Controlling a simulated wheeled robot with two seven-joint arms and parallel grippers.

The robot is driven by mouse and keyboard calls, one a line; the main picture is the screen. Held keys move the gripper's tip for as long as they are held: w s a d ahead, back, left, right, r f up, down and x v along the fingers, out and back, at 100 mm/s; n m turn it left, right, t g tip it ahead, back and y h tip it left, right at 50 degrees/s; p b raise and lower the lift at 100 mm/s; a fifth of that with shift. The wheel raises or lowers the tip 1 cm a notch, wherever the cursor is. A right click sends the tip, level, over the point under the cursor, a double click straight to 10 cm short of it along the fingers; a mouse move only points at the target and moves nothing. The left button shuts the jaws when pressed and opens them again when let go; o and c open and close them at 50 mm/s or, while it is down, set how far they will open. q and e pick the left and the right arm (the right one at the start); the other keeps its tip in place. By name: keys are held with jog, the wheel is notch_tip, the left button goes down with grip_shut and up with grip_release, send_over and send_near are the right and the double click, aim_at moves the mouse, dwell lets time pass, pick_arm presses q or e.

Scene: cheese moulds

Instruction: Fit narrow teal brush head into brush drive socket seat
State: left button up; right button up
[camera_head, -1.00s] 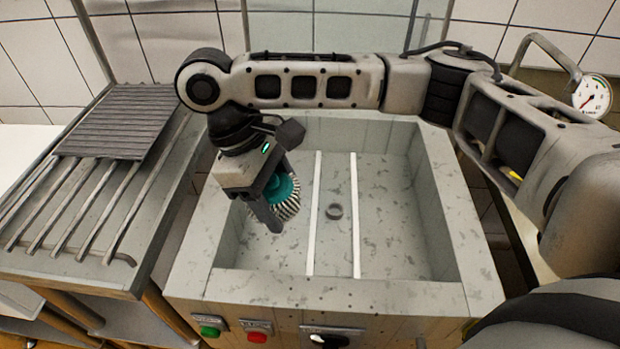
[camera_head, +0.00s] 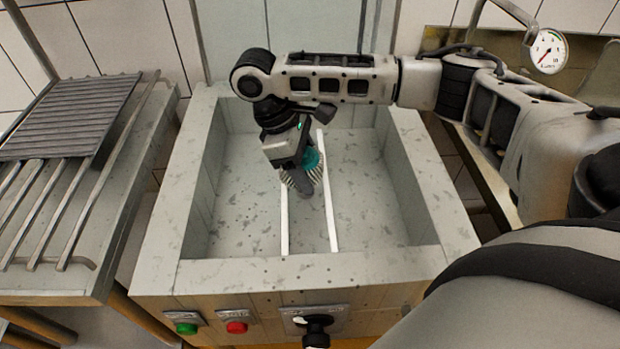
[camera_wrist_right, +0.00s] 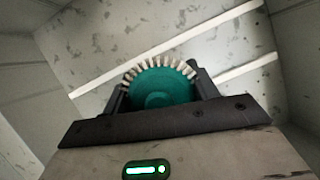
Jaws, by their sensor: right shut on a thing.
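The teal brush head (camera_head: 312,160), with pale bristles around its edge, is held in my right gripper (camera_head: 304,184) above the grey stone basin (camera_head: 205,262). In the right wrist view the brush head (camera_wrist_right: 160,86) sits between both fingers, its round teal face towards the camera and its bristles pointing away. The gripper is shut on it. The brush hangs tilted over the middle of the basin, near the two white rails. The drive socket seat is hidden behind the gripper and brush. My left gripper is not in view.
White rails (camera_head: 285,225) run along the basin floor. The basin walls stand around the gripper. Green (camera_head: 186,328) and red (camera_head: 236,327) buttons and a black knob (camera_head: 317,325) are on the front. A slatted rack (camera_head: 75,115) lies left; a gauge (camera_head: 547,51) hangs right.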

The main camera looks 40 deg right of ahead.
aim_at(310, 178)
jog(key=f, duration=0.3)
jog(key=shift+d+f, duration=0.35)
jog(key=shift+f, duration=0.05)
jog(key=o, duration=1.1)
jog(key=p+v, duration=0.1)
jog(key=v, duration=1.1)
jog(key=shift+p, duration=0.35)
